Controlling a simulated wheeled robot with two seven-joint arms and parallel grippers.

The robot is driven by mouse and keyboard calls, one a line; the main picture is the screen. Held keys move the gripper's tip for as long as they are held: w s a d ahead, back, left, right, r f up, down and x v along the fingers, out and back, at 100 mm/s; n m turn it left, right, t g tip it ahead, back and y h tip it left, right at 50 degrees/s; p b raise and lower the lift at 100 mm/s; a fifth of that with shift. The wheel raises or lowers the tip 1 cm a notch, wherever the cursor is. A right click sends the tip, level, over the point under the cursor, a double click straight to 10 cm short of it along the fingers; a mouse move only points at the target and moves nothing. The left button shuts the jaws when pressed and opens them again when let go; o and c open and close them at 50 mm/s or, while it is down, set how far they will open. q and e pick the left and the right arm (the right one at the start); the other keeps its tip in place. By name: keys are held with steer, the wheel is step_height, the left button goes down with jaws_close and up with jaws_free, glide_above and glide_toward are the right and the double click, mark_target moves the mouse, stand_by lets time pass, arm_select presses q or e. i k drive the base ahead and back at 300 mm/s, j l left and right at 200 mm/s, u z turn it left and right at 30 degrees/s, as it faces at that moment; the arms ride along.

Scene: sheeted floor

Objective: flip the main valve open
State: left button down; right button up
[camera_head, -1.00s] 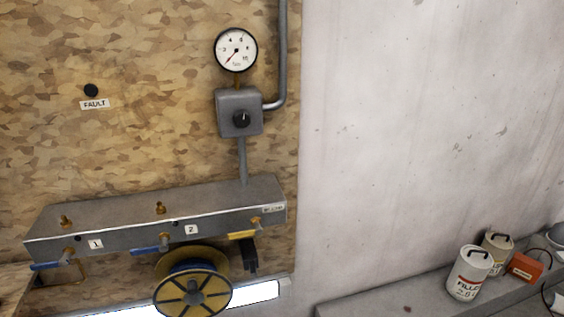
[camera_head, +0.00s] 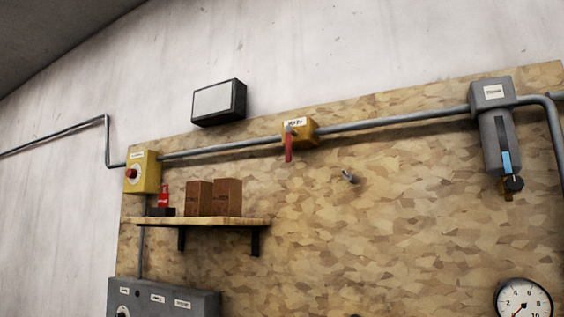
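A yellow valve body (camera_head: 302,131) sits on the grey pipe at the upper middle of the head view. Its small white label is too blurred to read surely. A red lever (camera_head: 288,147) hangs straight down from its front, across the line of the pipe. I take this to be the main valve. Neither of my grippers is in view, so nothing shows near the lever.
A wooden shelf (camera_head: 210,221) with two brown boxes (camera_head: 213,198) juts out at the lower left. A yellow box with a red button (camera_head: 131,174) is left of it. A grey filter unit (camera_head: 496,130) and a pressure gauge (camera_head: 523,300) are at the right.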

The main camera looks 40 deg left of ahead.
mark_target(289, 130)
steer(key=u, duration=1.15)
